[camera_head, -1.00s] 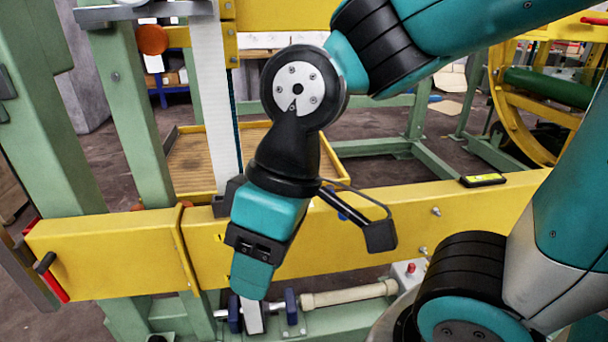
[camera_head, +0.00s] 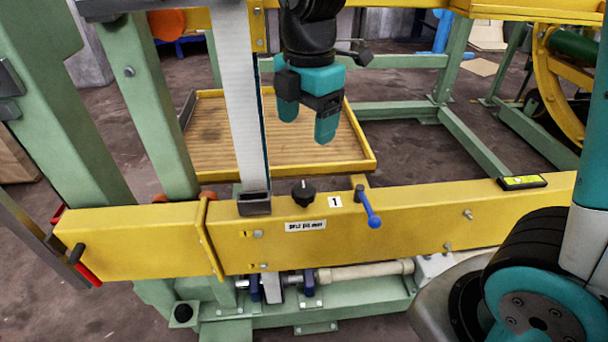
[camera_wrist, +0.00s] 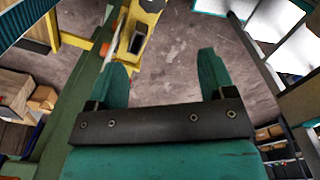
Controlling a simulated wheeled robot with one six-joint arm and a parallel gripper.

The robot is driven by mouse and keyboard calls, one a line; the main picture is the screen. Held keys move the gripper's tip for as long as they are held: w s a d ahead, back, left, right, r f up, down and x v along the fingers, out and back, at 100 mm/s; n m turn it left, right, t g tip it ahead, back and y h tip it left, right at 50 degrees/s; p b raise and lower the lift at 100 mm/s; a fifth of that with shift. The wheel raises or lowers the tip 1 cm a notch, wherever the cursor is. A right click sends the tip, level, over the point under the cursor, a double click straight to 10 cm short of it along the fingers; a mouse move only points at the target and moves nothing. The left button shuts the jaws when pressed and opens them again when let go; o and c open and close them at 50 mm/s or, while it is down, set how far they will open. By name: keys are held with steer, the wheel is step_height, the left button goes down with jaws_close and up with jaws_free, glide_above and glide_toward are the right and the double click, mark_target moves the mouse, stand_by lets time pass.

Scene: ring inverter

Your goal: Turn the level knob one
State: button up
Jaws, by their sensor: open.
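A black knob (camera_head: 303,192) with a light pointer mark stands on top of the yellow beam (camera_head: 420,222), in the head view's middle. A white label with a 1 (camera_head: 335,201) is just right of it. A blue-handled lever (camera_head: 370,210) is further right on the beam. My gripper (camera_head: 306,118) hangs above the knob in the picture, fingers pointing down, apart from it and open with nothing between the fingers. In the wrist view the open fingers (camera_wrist: 162,72) frame bare floor. I cannot make out the knob there.
A white upright strip (camera_head: 240,105) stands left of my gripper. A yellow-rimmed wooden tray (camera_head: 368,165) lies behind the beam. Green posts (camera_head: 150,120) stand at the left. A black and yellow device (camera_head: 522,182) rests on the beam at the right.

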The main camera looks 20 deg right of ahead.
mark_target(304, 188)
steer(key=shift+n, duration=0.9)
steer(key=f, duration=0.5)
steer(key=w+f+b, duration=0.1)
steer(key=f, duration=0.5)
steer(key=f+b, duration=0.1)
steer(key=f, duration=0.5)
steer(key=shift+w+d, duration=0.15)
steer(key=shift+w, duration=0.1)
steer(key=shift+c, duration=0.4)
steer(key=c, duration=0.8)
steer(key=shift+c, duration=0.2)
steer(key=shift+m, duration=0.3)
